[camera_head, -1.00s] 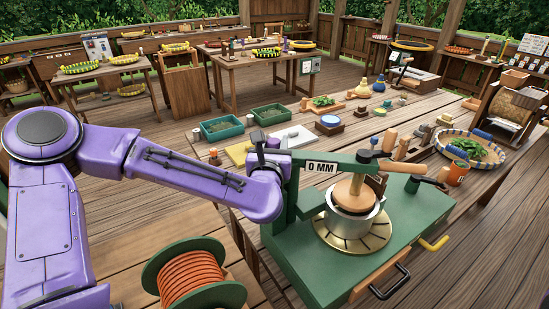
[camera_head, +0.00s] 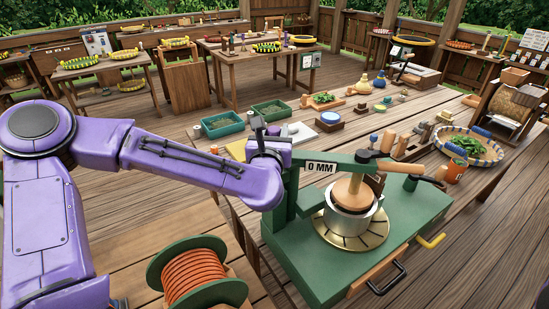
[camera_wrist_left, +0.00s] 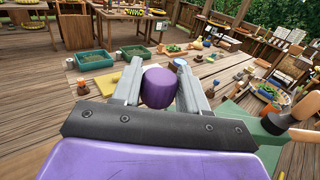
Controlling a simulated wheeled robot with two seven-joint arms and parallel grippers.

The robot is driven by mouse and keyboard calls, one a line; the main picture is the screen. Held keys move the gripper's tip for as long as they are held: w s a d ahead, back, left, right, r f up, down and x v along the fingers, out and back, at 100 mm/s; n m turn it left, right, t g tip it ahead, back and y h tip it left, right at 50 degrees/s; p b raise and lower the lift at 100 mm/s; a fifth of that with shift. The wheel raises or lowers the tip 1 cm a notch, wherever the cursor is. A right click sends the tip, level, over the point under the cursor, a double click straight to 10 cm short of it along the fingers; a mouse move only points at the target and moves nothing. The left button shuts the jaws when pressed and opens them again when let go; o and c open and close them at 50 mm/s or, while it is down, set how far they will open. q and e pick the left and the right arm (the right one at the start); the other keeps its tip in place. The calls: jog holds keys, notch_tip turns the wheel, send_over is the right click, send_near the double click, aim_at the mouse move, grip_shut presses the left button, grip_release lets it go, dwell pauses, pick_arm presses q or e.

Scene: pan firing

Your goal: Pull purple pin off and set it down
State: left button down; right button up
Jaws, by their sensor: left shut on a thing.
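The purple pin (camera_wrist_left: 160,88) is a short, rounded cylinder. In the left wrist view it sits between the two grey fingers of my left gripper (camera_wrist_left: 158,90), which is shut on it. In the head view my left gripper (camera_head: 262,132) is beside the top of the green press's post, left of the "0 MM" label (camera_head: 320,167); the pin is too small there to make out clearly. The green press (camera_head: 400,225) carries a metal pot (camera_head: 352,221) with a wooden plunger (camera_head: 352,188). I cannot tell whether the pin touches the press. My right gripper is out of view.
A spool of orange cord (camera_head: 196,278) stands in front, left of the press. Behind the gripper are two green trays (camera_head: 222,124), a yellow board (camera_head: 237,150) and a white slab (camera_head: 300,134). A woven basket (camera_head: 470,146) stands at the right.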

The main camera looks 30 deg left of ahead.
pick_arm(q)
jog(key=shift+r+p, duration=0.8)
jog(key=shift+r, duration=0.65)
jog(key=shift+r+p, duration=0.3)
jog(key=shift+r, duration=1.05)
jog(key=shift+r, duration=2)
